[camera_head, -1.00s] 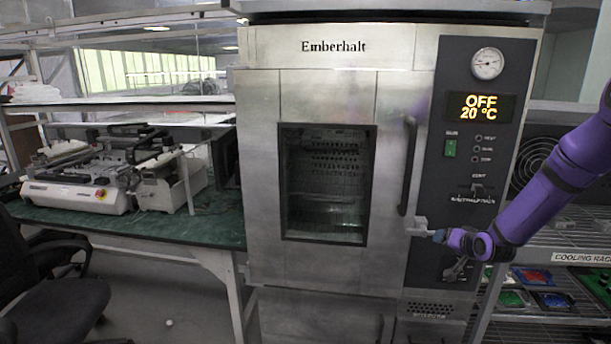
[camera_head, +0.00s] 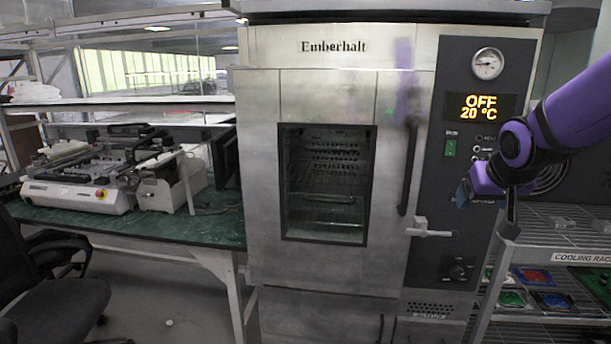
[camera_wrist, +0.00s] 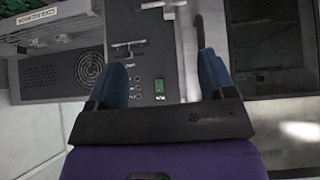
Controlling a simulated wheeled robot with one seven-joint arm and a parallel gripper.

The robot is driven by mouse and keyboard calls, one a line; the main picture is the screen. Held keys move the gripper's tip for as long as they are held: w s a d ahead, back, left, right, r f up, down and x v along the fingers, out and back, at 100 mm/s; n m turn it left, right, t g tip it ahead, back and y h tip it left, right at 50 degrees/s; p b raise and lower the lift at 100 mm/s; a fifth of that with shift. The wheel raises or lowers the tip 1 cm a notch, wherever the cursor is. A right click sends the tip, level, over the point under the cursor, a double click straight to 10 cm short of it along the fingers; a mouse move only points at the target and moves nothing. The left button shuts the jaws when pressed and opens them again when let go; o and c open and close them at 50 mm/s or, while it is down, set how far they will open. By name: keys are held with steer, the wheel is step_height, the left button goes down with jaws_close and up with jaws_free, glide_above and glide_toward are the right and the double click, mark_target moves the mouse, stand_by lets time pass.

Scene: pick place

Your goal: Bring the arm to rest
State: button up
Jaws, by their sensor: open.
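My purple arm (camera_head: 575,112) reaches in from the right in the head view. My gripper (camera_head: 462,193) is in front of the oven's control panel, above the door latch and apart from it. In the wrist view my gripper (camera_wrist: 165,80) shows two blue fingers spread apart with nothing between them. The steel oven (camera_head: 262,190) labelled Emberhalt has its door shut. Its display (camera_head: 480,107) reads OFF, 20 °C. The latch handle (camera_head: 430,229) lies level across the door's right edge.
A cooling rack (camera_head: 575,258) with coloured boards stands at the right, close below my arm. A green-topped bench (camera_head: 215,232) with a machine (camera_head: 85,188) is at the left. A black chair (camera_head: 60,285) stands in front of it. Free space lies before the oven door.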

steer(key=s+a+r+g, duration=0.1)
steer(key=s+a+r, duration=0.1)
steer(key=s, duration=0.9)
steer(key=s+a+r+n+g+y, duration=0.1)
steer(key=s+a+r, duration=0.1)
steer(key=s, duration=1)
steer(key=shift+s+a+r, duration=0.2)
steer(key=shift+s+r, duration=0.1)
steer(key=shift+r, duration=0.15)
steer(key=shift+d, duration=0.6)
stand_by(0.3)
